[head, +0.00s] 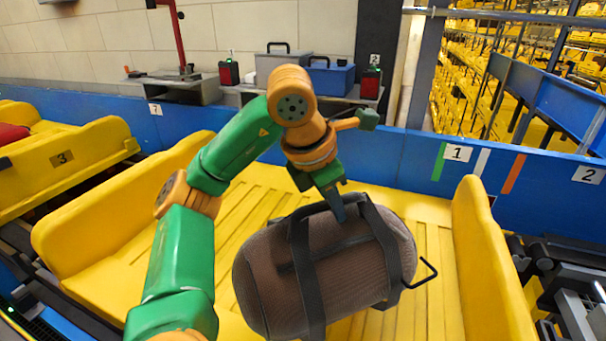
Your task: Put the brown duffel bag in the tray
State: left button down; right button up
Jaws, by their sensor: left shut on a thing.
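The brown duffel bag (345,285) has dark straps and shows in the lower middle of the head view, in front of the yellow tray (230,225). My left gripper (340,212) comes down from above onto the top of the bag, at its dark straps, and is shut on it. The bag lies within the tray's outline in the picture. I cannot tell whether it touches the tray floor or hangs just above it. The fingertips are partly hidden at the straps. My right gripper is not in view.
Another yellow tray (80,160) marked 3 stands at the left. A blue conveyor wall (400,165) runs behind the trays. Behind it a grey case (283,62) and a blue box (331,78) stand on a ledge. Dark machinery (565,275) is at the right.

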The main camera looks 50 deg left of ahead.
aim_at(376, 206)
pick_arm(q)
jog(key=w+f, duration=0.1)
jog(key=w, duration=0.1)
jog(key=w+f, duration=0.1)
jog(key=w, duration=0.2)
jog(key=w+f+b, duration=0.1)
jog(key=w+f, duration=0.1)
jog(key=w, duration=0.1)
jog(key=shift+w+d, duration=0.25)
jog(key=shift+d, duration=0.1)
jog(key=w+f+p, duration=0.1)
jog(key=w+f, duration=0.2)
jog(key=f, duration=0.1)
jog(key=shift+w, duration=0.4)
jog(key=shift+w+f, duration=0.2)
jog(key=shift+f, duration=0.1)
jog(key=x, duration=0.2)
jog(key=s+p+x, duration=0.1)
jog(key=x, duration=0.1)
jog(key=shift+w+f, duration=0.1)
jog(key=shift+f, duration=0.1)
jog(key=c, duration=0.8)
grip_release()
jog(key=shift+s+d, duration=0.15)
jog(key=shift+s, duration=0.05)
jog(key=shift+c, duration=0.2)
jog(key=shift+r, duration=0.1)
